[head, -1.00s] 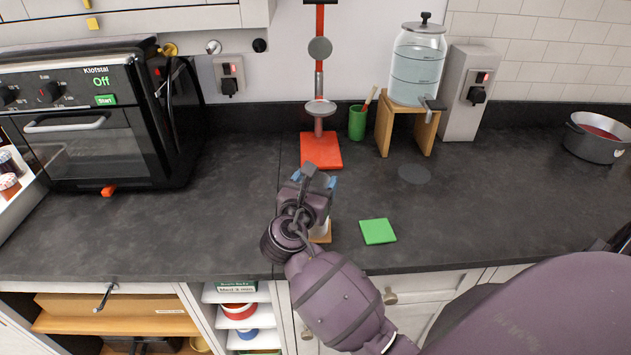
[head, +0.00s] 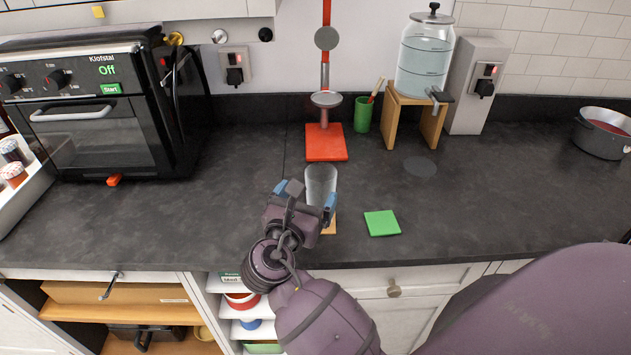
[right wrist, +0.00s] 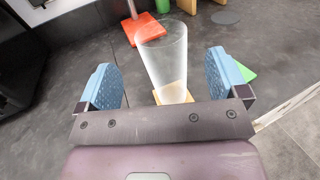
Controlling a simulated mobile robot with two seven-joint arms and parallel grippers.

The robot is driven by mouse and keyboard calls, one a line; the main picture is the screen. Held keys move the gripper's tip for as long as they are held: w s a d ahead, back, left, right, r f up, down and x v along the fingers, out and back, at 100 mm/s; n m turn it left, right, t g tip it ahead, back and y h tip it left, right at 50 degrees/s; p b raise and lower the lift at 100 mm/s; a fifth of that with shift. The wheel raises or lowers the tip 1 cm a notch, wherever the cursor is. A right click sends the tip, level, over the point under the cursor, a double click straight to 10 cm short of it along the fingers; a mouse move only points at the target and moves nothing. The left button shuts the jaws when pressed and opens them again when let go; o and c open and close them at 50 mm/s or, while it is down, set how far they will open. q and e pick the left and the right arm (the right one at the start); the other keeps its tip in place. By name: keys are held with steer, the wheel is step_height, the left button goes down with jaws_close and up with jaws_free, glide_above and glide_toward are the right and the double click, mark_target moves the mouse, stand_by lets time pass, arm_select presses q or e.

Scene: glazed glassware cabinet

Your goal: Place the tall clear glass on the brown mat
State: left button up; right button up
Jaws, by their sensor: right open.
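The tall clear glass (head: 320,182) stands upright on the counter behind my right gripper; it also shows in the right wrist view (right wrist: 165,58). The brown mat (head: 329,225) is a small tan square at the glass's base, partly hidden by my gripper. In the right wrist view the glass's bottom appears to rest on the mat (right wrist: 173,93). My right gripper (head: 304,197) is open, its blue finger pads apart on either side of the glass and clear of it; it shows in the right wrist view (right wrist: 168,85). My left gripper is not in view.
A green mat (head: 382,223) lies right of the glass. A red-based stand (head: 326,145), a green cup (head: 362,114) and a water dispenser (head: 424,55) on a wooden stand are behind. A black oven (head: 95,115) is at left. The right counter is mostly clear.

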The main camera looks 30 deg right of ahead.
steer(key=shift+v, duration=2.1)
steer(key=s+d+f+m+g+y, duration=0.4)
steer(key=s+d+f+m+y, duration=0.25)
steer(key=s+f+m, duration=0.4)
steer(key=s+a+f+m+g+y, duration=0.1)
steer(key=s+f+m+g+y, duration=0.25)
steer(key=s+m+y, duration=0.85)
steer(key=w+f+m+t+h, duration=0.1)
steer(key=w+f+t+h, duration=0.3)
steer(key=w+f+t, duration=0.4)
steer(key=shift+w+a+f+m+t, duration=0.15)
steer(key=shift+w+f+m+t, duration=0.2)
steer(key=shift+w+f, duration=0.7)
steer(key=shift+s+f, duration=0.2)
steer(key=shift+s, duration=0.05)
steer(key=shift+c, duration=0.2)
